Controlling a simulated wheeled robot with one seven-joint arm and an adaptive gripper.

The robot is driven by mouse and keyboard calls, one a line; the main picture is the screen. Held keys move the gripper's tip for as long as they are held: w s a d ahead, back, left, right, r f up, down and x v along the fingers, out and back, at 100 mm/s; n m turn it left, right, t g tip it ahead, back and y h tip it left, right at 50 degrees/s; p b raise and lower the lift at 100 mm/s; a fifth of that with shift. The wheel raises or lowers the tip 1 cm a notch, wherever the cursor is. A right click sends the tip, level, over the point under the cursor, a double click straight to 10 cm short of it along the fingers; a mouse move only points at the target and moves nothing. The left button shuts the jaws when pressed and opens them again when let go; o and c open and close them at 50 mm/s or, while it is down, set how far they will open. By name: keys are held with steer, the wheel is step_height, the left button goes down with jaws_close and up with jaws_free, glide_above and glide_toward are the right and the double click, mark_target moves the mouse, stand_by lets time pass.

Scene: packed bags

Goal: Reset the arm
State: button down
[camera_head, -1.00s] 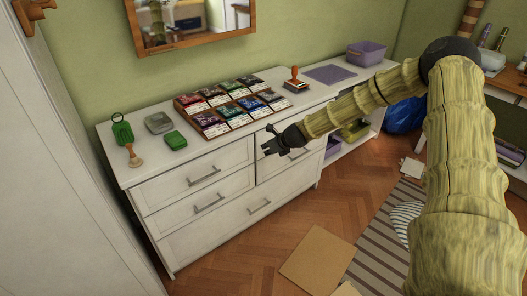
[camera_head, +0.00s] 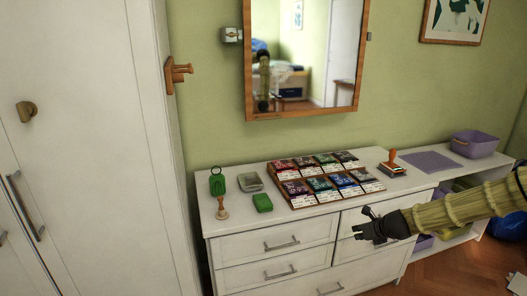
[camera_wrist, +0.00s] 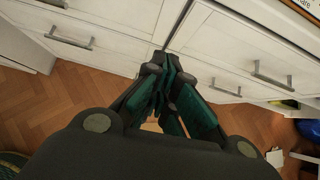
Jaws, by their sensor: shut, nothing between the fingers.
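My gripper (camera_head: 366,226) is black and shut, with nothing in it. In the head view it is in front of the white dresser (camera_head: 236,246), at the height of the upper drawers, below the dresser top. My arm, with a bamboo-like surface, reaches in from the right edge. In the wrist view my gripper (camera_wrist: 167,62) has its dark green fingers together, with drawer fronts and the wood floor beyond them.
On the dresser top are a tray of bagged packets (camera_head: 294,203), a green box (camera_head: 262,203), a grey dish (camera_head: 250,182), a wooden-handled stamp (camera_head: 222,209) and another stamp (camera_head: 392,163). A purple bin (camera_head: 475,145) stands at right. A white wardrobe (camera_head: 85,120) fills the left.

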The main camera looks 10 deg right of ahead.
steer(key=s+a+f+n+g+p, duration=0.1)
steer(key=s+a+f+n+g, duration=0.1)
steer(key=s+a+f+n, duration=0.8)
steer(key=s+a+f+n+g+p, duration=0.1)
steer(key=s+a+f+n+g, duration=0.2)
steer(key=s+a+f+n, duration=0.7)
steer(key=s+a+n+g, duration=0.1)
steer(key=s+n, duration=0.5)
steer(key=s, duration=0.9)
steer(key=s+a+n+g+h+p, duration=0.1)
steer(key=s+n, duration=0.6)
steer(key=s, duration=0.8)
steer(key=shift+s+g+h, duration=0.2)
steer(key=shift+g+h, duration=0.1)
steer(key=shift+g, duration=0.5)
